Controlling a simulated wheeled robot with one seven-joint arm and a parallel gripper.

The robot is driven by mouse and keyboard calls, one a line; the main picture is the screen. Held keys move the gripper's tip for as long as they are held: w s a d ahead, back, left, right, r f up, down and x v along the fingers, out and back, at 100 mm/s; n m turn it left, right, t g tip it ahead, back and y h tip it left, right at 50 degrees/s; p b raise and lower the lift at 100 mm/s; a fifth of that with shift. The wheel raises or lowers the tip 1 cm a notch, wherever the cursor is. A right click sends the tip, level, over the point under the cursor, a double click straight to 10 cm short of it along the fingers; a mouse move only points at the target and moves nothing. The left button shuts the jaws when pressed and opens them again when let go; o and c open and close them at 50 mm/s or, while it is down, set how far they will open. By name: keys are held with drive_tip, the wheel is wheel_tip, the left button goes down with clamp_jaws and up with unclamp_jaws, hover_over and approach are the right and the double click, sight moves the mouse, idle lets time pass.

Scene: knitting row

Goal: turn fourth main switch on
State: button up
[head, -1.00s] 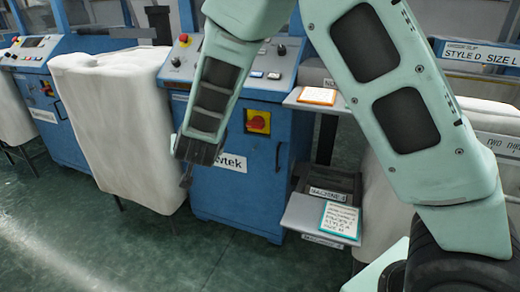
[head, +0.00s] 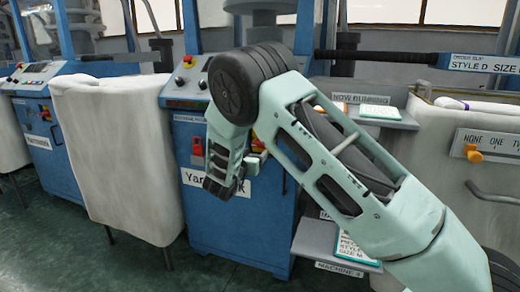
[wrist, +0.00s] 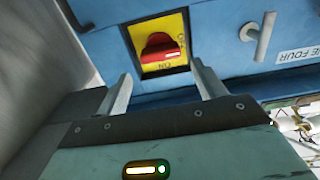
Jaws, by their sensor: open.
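The main switch is a red knob on a yellow plate on the blue machine front. In the wrist view the red knob (wrist: 160,47) is at the upper centre, its handle lying roughly crosswise in the picture. ON shows below it and OFF to its right, with the lettering inverted. My gripper (wrist: 163,80) is open and empty, its fingers spread either side of the knob's line and short of it. In the head view the switch (head: 257,144) is mostly hidden behind my arm.
A plate ending in FOUR (wrist: 299,55) and a metal handle (wrist: 265,36) are right of the switch in the wrist view. A pale cloth-covered bin (head: 118,150) stands left of the machine. A shelf with a card (head: 380,112) is on the right.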

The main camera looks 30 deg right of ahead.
sight(259, 146)
drive_tip(key=b+x, duration=0.1)
drive_tip(key=x, duration=0.7)
drive_tip(key=c, duration=0.7)
